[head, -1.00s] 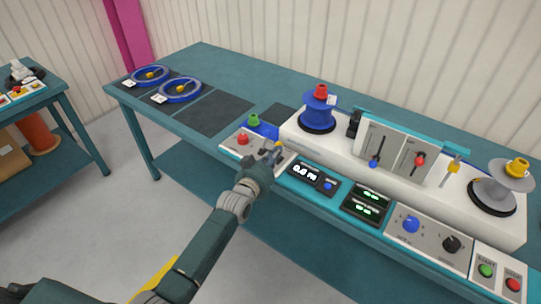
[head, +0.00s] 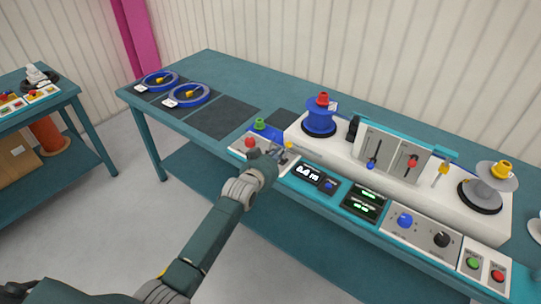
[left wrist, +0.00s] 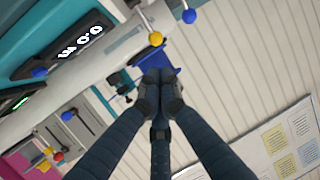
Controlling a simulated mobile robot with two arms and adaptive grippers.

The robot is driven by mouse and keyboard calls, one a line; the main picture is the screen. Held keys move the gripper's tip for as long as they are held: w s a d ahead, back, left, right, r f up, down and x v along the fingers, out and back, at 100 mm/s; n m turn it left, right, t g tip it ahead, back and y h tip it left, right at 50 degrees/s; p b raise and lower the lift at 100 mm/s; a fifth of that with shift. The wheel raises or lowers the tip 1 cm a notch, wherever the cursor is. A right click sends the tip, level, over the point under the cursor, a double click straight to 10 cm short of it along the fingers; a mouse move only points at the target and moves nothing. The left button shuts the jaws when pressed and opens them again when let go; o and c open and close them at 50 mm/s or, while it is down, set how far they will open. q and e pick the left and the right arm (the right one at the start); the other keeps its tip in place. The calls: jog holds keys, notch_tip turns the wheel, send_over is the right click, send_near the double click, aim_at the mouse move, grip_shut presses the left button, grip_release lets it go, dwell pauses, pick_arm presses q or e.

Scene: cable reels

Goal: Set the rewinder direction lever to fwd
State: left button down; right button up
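The small light control panel (head: 238,150) at the table's front edge carries a red knob (head: 250,142) and a lever with a yellow ball (head: 289,146). My left gripper (head: 275,152) is over this panel, close to the yellow-ball lever. In the left wrist view the gripper (left wrist: 159,78) has its fingertips together with nothing seen between them. The yellow ball (left wrist: 156,38) and a blue ball (left wrist: 189,15) on thin stems show just beyond the tips, apparently apart from them. The direction lever's label and position cannot be read. My right gripper is out of view.
The upright panel (head: 393,155) has a blue-knob lever (head: 371,166) and a red-knob lever (head: 412,163). A blue reel (head: 321,120) stands left of it and a grey reel (head: 484,187) right. Displays and knobs line the front edge. Dark mats (head: 222,117) lie clear at left.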

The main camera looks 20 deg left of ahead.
pick_arm(q)
jog(key=s+r, duration=0.4)
jog(key=s, duration=0.1)
jog(key=shift+s+a+b, duration=0.35)
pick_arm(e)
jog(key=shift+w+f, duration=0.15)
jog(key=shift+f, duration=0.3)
